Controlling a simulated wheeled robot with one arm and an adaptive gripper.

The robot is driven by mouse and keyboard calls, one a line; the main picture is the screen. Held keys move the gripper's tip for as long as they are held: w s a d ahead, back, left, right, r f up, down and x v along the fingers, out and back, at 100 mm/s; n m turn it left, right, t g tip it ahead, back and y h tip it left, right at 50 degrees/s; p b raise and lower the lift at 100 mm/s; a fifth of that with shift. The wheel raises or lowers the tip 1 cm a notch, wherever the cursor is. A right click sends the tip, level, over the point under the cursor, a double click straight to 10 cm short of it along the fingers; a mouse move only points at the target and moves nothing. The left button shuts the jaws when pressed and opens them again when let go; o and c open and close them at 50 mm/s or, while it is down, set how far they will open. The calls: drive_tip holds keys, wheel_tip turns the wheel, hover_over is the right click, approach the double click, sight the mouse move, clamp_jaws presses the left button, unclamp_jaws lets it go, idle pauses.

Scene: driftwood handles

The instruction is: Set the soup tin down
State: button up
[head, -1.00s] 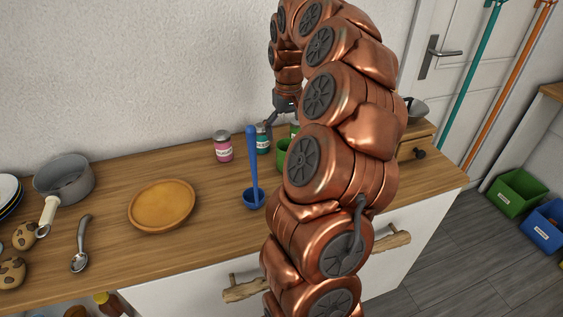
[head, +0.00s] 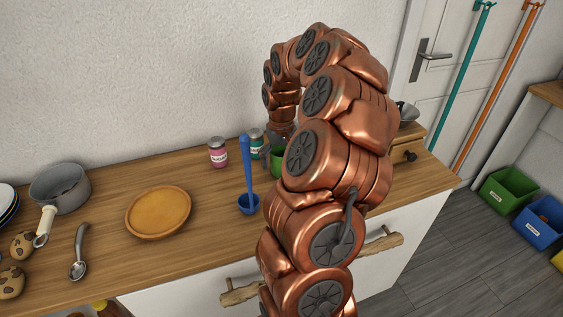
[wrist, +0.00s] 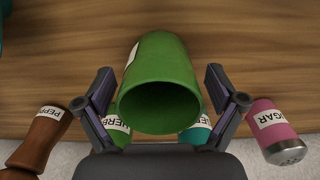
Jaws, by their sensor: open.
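A green open-topped container (wrist: 165,75) with a white label on its side stands between my fingers in the wrist view. Its label cannot be read, so I cannot tell whether it is the soup tin; nothing else in view is readable as one. My gripper (wrist: 159,80) is open, one finger on each side of the green container, with gaps visible on both sides. In the head view the green container (head: 277,161) stands on the wooden counter (head: 210,245), partly hidden by my arm, which also hides most of the gripper.
A pink sugar jar (wrist: 275,130), a teal jar (wrist: 196,131), a green jar (wrist: 117,131) and a brown pepper mill (wrist: 42,138) stand near the wall. A blue ladle (head: 248,185) stands nearby. An orange plate (head: 158,211) lies farther left, with bare counter around it.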

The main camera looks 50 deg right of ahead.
drive_tip(key=c, duration=1.3)
drive_tip(key=shift+r, duration=0.1)
drive_tip(key=shift+c, duration=0.2)
